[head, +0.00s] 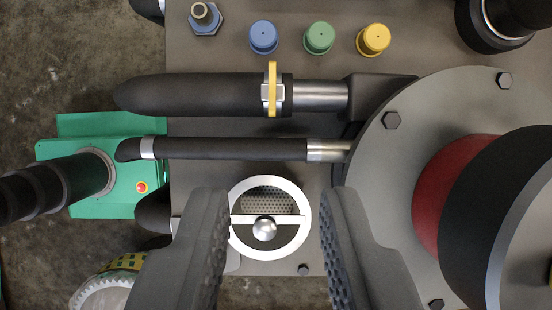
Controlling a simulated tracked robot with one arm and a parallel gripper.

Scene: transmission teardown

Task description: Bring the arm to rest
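My gripper (274,250) shows at the bottom of the head view, its two dark grey fingers with dimpled pads spread well apart. Nothing is held between them. Beyond the gap, a white ring (303,222) with a crossbar and a silver ball knob (264,229) sits in the grey machine plate (225,55). A perforated surface shows inside the ring. The fingers appear on either side of the ring; whether they touch anything is not clear.
A thick black hose (200,94) with a yellow-handled clamp (272,90) and a thinner hose (230,149) run to a large round housing (410,160) at right. Blue (263,37), green (319,38) and yellow (373,40) caps stand above. A green box (125,185) with a red button is at left.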

